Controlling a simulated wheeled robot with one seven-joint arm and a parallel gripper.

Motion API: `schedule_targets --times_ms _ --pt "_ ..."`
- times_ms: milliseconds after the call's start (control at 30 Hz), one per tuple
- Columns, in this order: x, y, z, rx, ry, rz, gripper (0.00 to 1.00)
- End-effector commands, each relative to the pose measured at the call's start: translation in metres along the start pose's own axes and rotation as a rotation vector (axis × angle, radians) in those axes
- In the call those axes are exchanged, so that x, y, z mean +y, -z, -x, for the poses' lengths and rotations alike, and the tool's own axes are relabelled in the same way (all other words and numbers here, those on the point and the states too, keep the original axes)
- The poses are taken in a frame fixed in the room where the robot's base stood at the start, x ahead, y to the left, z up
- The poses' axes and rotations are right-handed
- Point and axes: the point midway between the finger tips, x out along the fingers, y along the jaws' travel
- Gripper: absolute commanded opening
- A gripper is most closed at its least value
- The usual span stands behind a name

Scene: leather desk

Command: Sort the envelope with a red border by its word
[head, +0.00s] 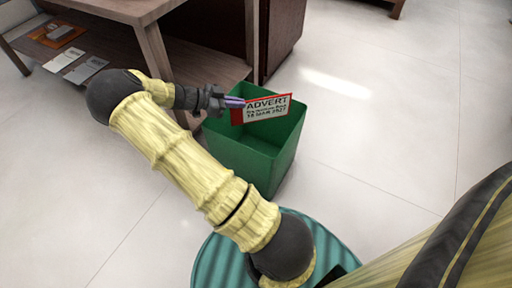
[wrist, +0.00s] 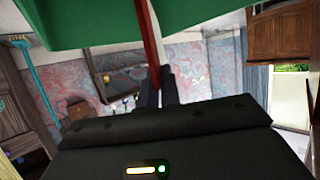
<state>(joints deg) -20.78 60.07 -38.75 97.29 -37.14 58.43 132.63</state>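The red-bordered envelope (head: 268,107) is white with the word "ADVERT" and smaller lines of text, among them what reads as a date. My gripper (head: 236,102) is shut on its left edge and holds it nearly upright over the open top of a green bin (head: 252,160). In the wrist view the envelope (wrist: 150,35) appears edge-on as a thin red and white strip between my fingers (wrist: 158,88). The green bin wall (wrist: 215,12) fills the top of that view. The envelope's lower edge is close to the bin's mouth; exact clearance is hard to tell.
The wooden desk (head: 150,45) stands behind and left of the bin, with one leg near it. A dark brown cabinet (head: 284,30) stands behind. The tiled floor on the right is clear.

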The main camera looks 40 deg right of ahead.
Motion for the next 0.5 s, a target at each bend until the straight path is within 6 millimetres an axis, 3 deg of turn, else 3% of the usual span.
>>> schedule_targets --times_ms 167,500 --pt "0.0 -0.017 -0.007 0.001 0.0 0.0 0.0" --pt "0.0 -0.019 -0.008 0.001 0.0 0.0 0.0"
